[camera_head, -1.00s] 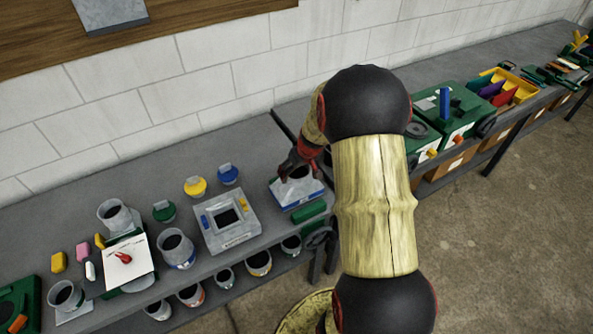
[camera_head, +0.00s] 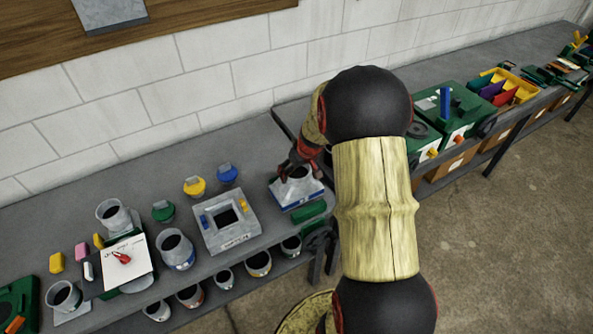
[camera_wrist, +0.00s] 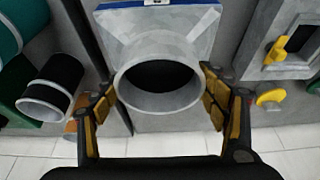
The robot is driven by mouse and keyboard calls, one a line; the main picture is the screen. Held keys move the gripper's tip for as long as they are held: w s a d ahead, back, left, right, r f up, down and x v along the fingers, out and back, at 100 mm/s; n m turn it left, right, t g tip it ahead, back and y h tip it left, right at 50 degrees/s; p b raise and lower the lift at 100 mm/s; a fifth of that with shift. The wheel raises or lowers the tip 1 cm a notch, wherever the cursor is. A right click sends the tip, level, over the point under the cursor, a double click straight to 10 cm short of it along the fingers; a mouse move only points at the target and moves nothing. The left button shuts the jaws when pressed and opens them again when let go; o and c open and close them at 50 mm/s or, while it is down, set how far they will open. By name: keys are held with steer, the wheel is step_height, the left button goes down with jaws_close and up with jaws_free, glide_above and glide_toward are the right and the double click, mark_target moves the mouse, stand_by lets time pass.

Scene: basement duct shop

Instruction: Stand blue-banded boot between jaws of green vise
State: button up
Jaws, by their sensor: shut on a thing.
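The blue-banded boot (camera_head: 287,192) is a grey sheet-metal piece with a round collar and a wider square base with a blue band. It is at the right end of the near bench in the head view. In the wrist view its open collar (camera_wrist: 160,108) faces me, with the blue-edged base beyond. My gripper (camera_head: 300,160) is shut on the collar, one finger on each side in the wrist view. A green block (camera_head: 309,214), possibly part of the green vise, shows just in front of the boot. My arm hides the area to the right. I cannot tell whether the base touches the bench.
A grey box with a square opening (camera_head: 243,236) stands left of the boot. Blue (camera_head: 228,175) and yellow (camera_head: 194,187) capped items stand behind it. Several metal collars are farther left.

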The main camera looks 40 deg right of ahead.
steer(key=shift+f+b, duration=1.2)
steer(key=o, duration=2)
steer(key=v, duration=1.2)
steer(key=shift+s, duration=0.1)
